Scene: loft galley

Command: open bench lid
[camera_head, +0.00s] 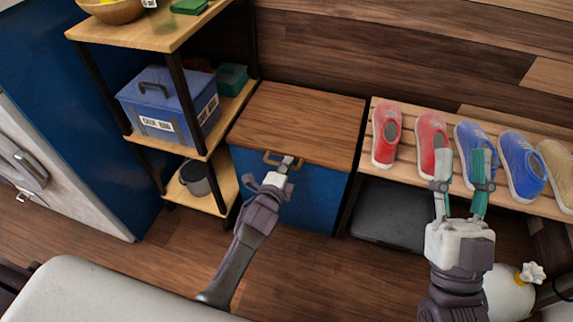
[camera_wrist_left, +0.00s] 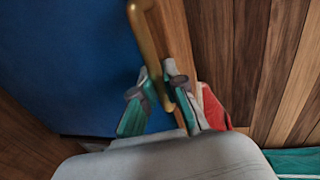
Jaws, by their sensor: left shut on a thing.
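The bench is a blue box (camera_head: 313,195) with a wooden lid (camera_head: 305,115), which lies flat on top. A brass handle (camera_head: 268,157) sits at the lid's front edge. My left gripper (camera_head: 286,163) is at the right part of the handle. In the left wrist view the brass handle (camera_wrist_left: 142,32) runs down between the fingers of my left gripper (camera_wrist_left: 161,78), which are shut on it. My right gripper (camera_head: 462,160) is open and empty, with its fingers apart in front of the shoe bench.
A shelf unit (camera_head: 170,35) with a blue toolbox (camera_head: 157,115) and a grey pot (camera_head: 194,178) stands close on the left. On the right, a slatted bench (camera_head: 406,170) holds several shoes, with a dark flat case (camera_head: 390,215) beneath. The wooden floor (camera_head: 318,265) in front is clear.

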